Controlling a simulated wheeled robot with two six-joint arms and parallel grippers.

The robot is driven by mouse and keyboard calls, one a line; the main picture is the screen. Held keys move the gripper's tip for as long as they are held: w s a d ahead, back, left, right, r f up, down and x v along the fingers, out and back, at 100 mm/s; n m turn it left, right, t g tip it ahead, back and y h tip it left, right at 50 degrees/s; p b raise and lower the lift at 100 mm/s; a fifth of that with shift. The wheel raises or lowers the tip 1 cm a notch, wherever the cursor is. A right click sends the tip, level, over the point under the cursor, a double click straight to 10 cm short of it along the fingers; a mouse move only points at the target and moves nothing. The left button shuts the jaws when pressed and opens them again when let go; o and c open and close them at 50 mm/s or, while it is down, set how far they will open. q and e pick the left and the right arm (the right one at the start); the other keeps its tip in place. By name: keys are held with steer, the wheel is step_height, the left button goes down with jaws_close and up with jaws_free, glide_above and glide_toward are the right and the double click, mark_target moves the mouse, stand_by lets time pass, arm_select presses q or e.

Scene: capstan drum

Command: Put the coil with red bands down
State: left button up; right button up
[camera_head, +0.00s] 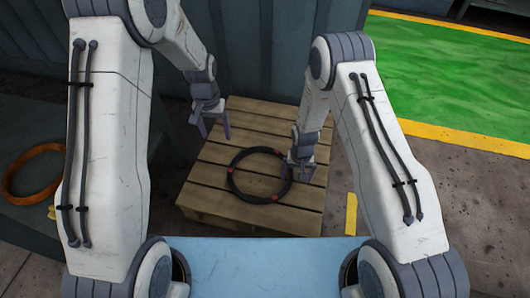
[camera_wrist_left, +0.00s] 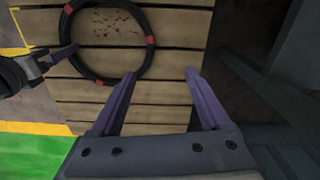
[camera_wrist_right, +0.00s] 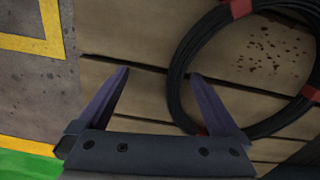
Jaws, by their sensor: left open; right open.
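The black coil with red bands (camera_head: 233,185) lies flat on the wooden pallet (camera_head: 210,208). It also shows in the left wrist view (camera_wrist_left: 143,62) and the right wrist view (camera_wrist_right: 178,75). My right gripper (camera_head: 300,176) is open at the coil's right side; in the right wrist view (camera_wrist_right: 165,88) its right finger is beside the coil's edge, and I cannot tell if they touch. My left gripper (camera_head: 213,132) is open and empty over the pallet's back left; in the left wrist view (camera_wrist_left: 162,74) its fingers are apart from the coil.
An orange coil (camera_head: 20,165) lies on a dark surface at the left. A dark ribbed wall (camera_head: 250,50) stands behind the pallet. A green floor area (camera_head: 450,80) with a yellow border lies at the right. The pallet's front left is bare.

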step_height(320, 180, up, 12)
stand_by(0.6)
stand_by(0.4)
